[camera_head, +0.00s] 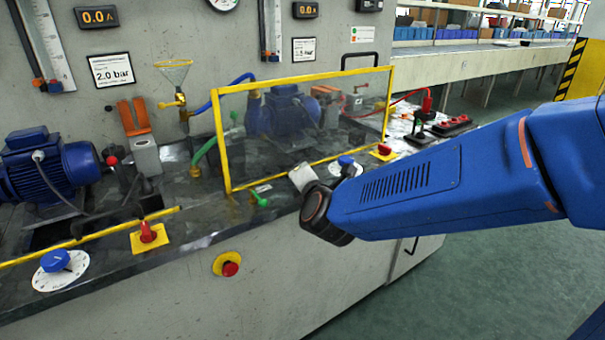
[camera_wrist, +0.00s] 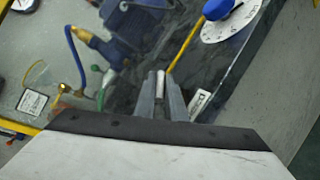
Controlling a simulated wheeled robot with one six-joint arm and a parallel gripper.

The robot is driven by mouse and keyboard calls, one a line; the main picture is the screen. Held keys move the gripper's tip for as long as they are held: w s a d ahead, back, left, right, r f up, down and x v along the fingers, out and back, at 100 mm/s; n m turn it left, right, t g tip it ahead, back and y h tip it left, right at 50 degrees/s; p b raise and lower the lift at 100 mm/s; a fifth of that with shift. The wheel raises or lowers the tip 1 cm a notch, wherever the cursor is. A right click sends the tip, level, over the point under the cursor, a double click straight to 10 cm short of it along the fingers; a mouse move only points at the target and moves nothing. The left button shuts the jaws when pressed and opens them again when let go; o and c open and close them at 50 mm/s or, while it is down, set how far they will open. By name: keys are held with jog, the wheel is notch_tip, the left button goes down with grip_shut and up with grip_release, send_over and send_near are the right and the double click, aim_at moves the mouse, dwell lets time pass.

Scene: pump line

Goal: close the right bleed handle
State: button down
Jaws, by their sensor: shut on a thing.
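My gripper shows in the wrist view (camera_wrist: 161,85), with its two grey fingers closed around a small pale bar (camera_wrist: 160,80). The bar is in the place of the right bleed handle, but only a narrow end of it shows between the fingers. In the head view, the pale gripper body (camera_head: 302,177) is low over the bench front, just before the yellow-framed guard. My blue arm reaches in from the right, and the fingertips and held piece are hidden or too small to tell there. A small green handle (camera_head: 260,200) lies left of the gripper, by a white label.
The yellow-framed clear guard (camera_head: 222,150) stands close behind the gripper, with a blue pump (camera_head: 290,110) behind it. A blue knob on a white dial (camera_head: 346,163) is close to the wrist; it also shows in the wrist view (camera_wrist: 220,10). A red button on yellow (camera_head: 384,150) sits farther right.

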jog(key=shift+f+m+h, duration=0.1)
jog(key=shift+m+h, duration=2.4)
jog(key=shift+h, duration=0.9)
jog(key=c, duration=2.1)
grip_release()
jog(key=shift+s+d+m, duration=0.1)
jog(key=shift+m, duration=0.2)
